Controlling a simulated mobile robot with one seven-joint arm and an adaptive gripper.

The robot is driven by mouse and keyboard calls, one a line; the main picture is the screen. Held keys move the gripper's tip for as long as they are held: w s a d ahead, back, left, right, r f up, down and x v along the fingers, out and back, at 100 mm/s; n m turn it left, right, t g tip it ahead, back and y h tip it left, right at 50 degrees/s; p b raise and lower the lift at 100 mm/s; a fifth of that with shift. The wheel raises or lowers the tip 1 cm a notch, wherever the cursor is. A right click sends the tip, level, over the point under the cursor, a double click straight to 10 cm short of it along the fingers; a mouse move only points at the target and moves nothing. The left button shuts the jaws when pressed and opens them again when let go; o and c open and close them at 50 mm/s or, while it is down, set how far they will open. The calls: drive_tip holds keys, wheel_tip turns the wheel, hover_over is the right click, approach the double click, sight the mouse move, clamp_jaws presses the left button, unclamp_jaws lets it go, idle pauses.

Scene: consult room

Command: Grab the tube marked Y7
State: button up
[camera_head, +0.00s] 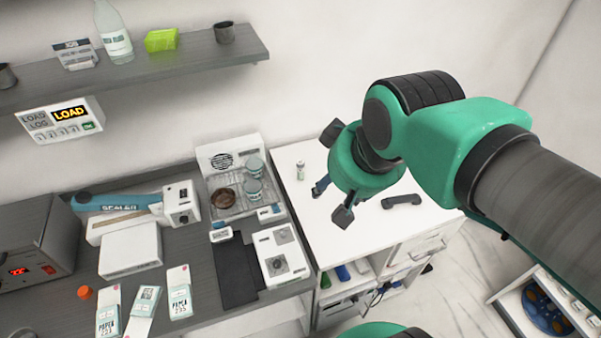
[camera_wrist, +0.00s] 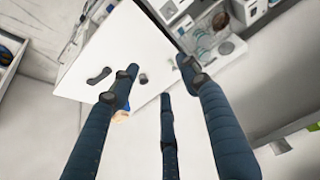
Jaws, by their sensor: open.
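A small pale tube-like vial (camera_head: 300,170) with a greenish label stands upright on the white cabinet top (camera_head: 310,215), near its left back side. Its marking is too small to read, so I cannot tell whether it says Y7. In the wrist view a small pale thing (camera_wrist: 143,78), probably the same vial, shows on the white top. My gripper (camera_head: 331,188) hangs above the white top, to the right of the vial and apart from it. Its three dark fingers are spread and empty, also in the wrist view (camera_wrist: 160,77).
A dark handset-like object (camera_head: 402,201) lies on the white top, right of my gripper. Left is a grey counter with a white dispenser machine (camera_head: 230,165), a white box device (camera_head: 283,258) and several cartons. A wall shelf (camera_head: 170,62) hangs above. Open cubbies below hold blue and green items.

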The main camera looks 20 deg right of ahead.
drive_tip(key=w+d+n+g, duration=0.1)
drive_tip(key=w+g, duration=0.1)
drive_tip(key=w, duration=1)
drive_tip(key=n+g+p, duration=0.2)
drive_tip(key=n+g, duration=0.1)
hover_over(300, 162)
wheel_tip(300, 162, down, 23)
drive_tip(key=shift+r, duration=0.15)
drive_tip(key=shift+w+f+n, duration=0.15)
drive_tip(key=shift+f+n, duration=0.15)
drive_tip(key=shift+f, duration=0.05)
drive_tip(key=shift+f+b, duration=0.3)
drive_tip(key=shift+f, duration=4)
drive_tip(key=shift+f, duration=0.15)
